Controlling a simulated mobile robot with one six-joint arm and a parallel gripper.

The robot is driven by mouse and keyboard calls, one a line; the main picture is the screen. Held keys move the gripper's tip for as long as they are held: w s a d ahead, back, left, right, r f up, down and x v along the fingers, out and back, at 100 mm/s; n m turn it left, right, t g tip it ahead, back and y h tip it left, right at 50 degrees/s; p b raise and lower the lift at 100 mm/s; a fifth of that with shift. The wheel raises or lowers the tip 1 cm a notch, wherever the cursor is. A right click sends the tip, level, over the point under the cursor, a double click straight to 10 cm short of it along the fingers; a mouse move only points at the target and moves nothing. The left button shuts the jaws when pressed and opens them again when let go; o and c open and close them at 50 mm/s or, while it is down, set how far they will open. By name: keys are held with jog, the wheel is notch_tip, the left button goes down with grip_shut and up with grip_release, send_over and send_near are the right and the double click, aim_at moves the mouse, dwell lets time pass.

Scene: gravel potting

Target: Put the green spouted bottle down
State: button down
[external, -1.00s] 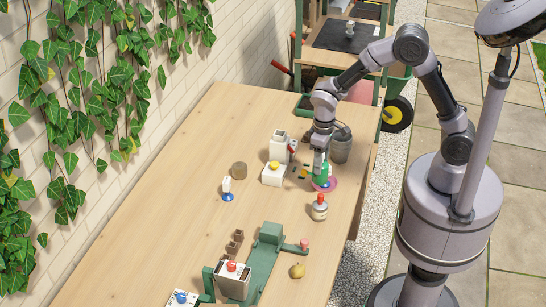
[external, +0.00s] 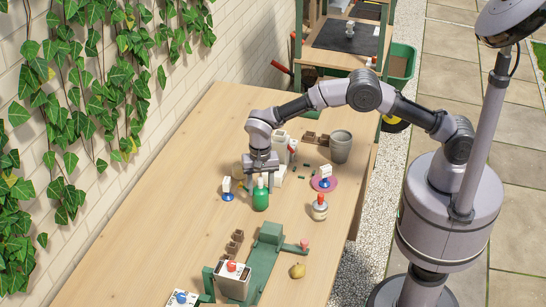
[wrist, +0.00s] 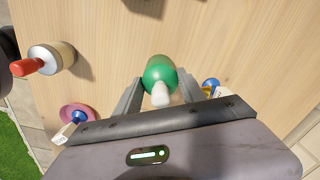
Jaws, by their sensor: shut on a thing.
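The green spouted bottle (external: 261,197) is upright over the bare middle of the table (external: 170,225). My gripper (external: 262,180) is shut on it from above. In the wrist view, the green bottle (wrist: 158,70) and its pale spout (wrist: 160,95) sit between the two grey fingers. I cannot tell whether the bottle's base touches the table or hangs slightly above it.
A white-and-blue stamp-like item (external: 227,188) stands close left of the bottle. A pink saucer (external: 324,184) holds a similar item. A green stand (external: 265,255) is nearer the front; wood is clear at left.

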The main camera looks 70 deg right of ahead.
jog(key=shift+f, duration=0.8)
jog(key=shift+r, duration=0.15)
jog(key=c, duration=1.1)
grip_release()
jog(key=shift+f, duration=0.2)
jog(key=o, duration=0.4)
